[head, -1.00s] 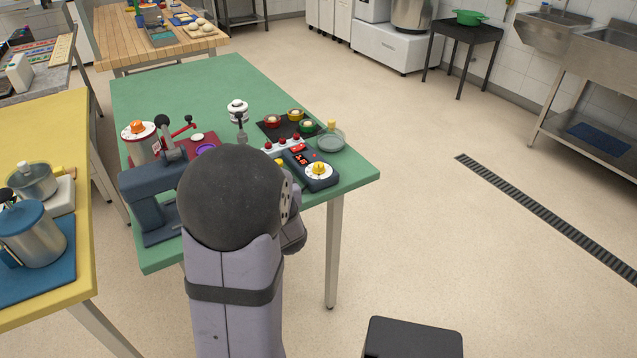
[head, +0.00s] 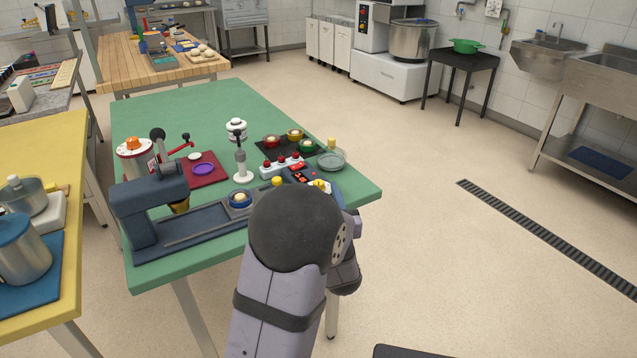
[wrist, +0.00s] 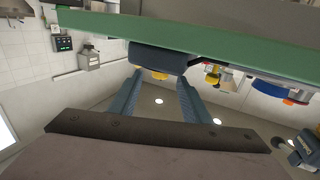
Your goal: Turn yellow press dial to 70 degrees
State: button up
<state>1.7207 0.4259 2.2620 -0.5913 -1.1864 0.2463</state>
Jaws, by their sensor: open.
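The yellow press dial (head: 320,185) sits on a white disc at the front end of a dark blue control box with a red display, near the green table's right corner. In the head view my arm hides much of the box and its lower edge. In the tilted wrist view my gripper (wrist: 160,82) is open, with two blue fingers reaching toward a dark blue body (wrist: 162,58). A small yellow part (wrist: 155,74), likely the dial, shows between the fingertips. I cannot tell whether they touch it.
The dark blue press (head: 150,205) stands on the green table (head: 210,110) at left. A white stand (head: 240,155), a box with red knobs (head: 283,165), a dark mat with small bowls (head: 290,146) and a glass dish (head: 331,159) are close by.

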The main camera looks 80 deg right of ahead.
aim_at(318, 182)
jog(key=shift+x, duration=2.2)
jog(key=c, duration=1)
